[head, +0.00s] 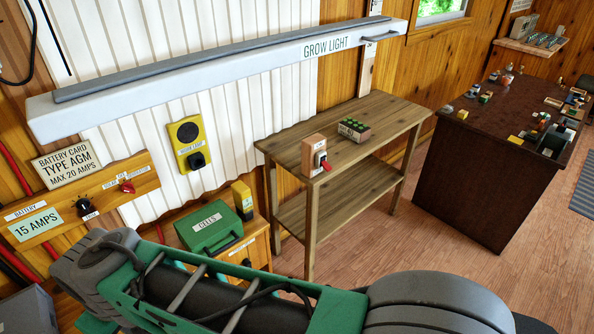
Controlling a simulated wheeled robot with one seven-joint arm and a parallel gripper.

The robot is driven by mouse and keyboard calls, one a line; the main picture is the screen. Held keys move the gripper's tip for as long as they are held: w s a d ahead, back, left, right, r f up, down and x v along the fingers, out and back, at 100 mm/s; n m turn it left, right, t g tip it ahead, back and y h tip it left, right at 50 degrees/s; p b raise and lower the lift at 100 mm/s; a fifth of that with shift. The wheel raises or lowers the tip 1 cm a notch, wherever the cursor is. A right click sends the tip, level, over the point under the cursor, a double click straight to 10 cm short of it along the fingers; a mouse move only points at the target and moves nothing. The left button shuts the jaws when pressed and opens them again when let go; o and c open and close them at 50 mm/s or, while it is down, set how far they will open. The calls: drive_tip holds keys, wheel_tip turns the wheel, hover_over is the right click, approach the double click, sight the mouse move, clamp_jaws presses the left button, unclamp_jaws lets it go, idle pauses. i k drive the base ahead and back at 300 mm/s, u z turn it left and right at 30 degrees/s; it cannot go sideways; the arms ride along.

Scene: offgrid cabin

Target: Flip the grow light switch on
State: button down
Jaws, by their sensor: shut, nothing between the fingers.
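The grow light (225,82) is a long white fixture with a grey top strip and a "GROW LIGHT" label, above a wooden shelf bench (385,118). A small wooden switch box (313,148) stands at the front edge of the bench top. It has a pale plate and a red-tipped lever (326,165) that points down and outward. Any label on it is too small to read, and no glow shows on the light. My gripper is not in view; only my green and grey arm links show along the bottom.
A small tray of green seedlings (353,130) sits behind the switch box. A yellow box (190,142) hangs on the white wall. A green case (209,228) sits on a low cabinet. A cluttered dark table (490,150) stands right, with open floor between it and the bench.

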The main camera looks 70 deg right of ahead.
sight(325, 166)
drive_tip(key=z, duration=0.45)
drive_tip(key=i, duration=0.95)
drive_tip(key=z, duration=0.7)
